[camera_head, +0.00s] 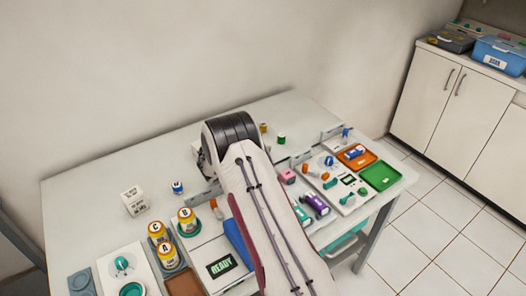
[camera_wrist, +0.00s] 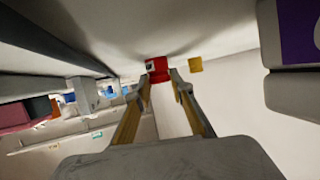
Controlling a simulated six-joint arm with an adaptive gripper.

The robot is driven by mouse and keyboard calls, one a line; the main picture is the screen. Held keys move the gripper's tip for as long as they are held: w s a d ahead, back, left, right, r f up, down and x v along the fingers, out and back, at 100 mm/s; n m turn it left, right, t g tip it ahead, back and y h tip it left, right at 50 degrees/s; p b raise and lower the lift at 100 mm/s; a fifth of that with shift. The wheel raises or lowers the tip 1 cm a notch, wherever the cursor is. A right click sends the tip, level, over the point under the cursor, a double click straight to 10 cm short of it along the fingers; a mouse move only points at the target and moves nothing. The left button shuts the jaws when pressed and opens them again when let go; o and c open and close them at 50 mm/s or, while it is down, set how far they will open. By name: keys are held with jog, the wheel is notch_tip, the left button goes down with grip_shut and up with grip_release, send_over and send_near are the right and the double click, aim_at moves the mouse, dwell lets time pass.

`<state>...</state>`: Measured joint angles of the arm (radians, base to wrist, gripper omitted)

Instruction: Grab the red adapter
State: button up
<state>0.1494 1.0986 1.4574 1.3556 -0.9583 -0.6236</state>
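The red adapter (camera_wrist: 157,66) shows in the wrist view, just beyond my fingertips and roughly between them, a little nearer the left finger. My gripper (camera_wrist: 160,82) has its two fingers apart, with a gap between them. I see no clear contact with the adapter. In the head view my arm covers the gripper, and I cannot make out the red adapter there.
A yellow piece (camera_wrist: 195,64) stands just right of the red adapter; a green one (camera_head: 281,139) stands near it on the table (camera_head: 95,190). Bottles (camera_head: 187,220), trays and tools crowd the front. The table's back left is mostly clear.

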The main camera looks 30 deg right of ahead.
jog(key=shift+r, duration=0.1)
dwell(0.3)
notch_tip(320, 180, up, 10)
dwell(0.7)
dwell(0.5)
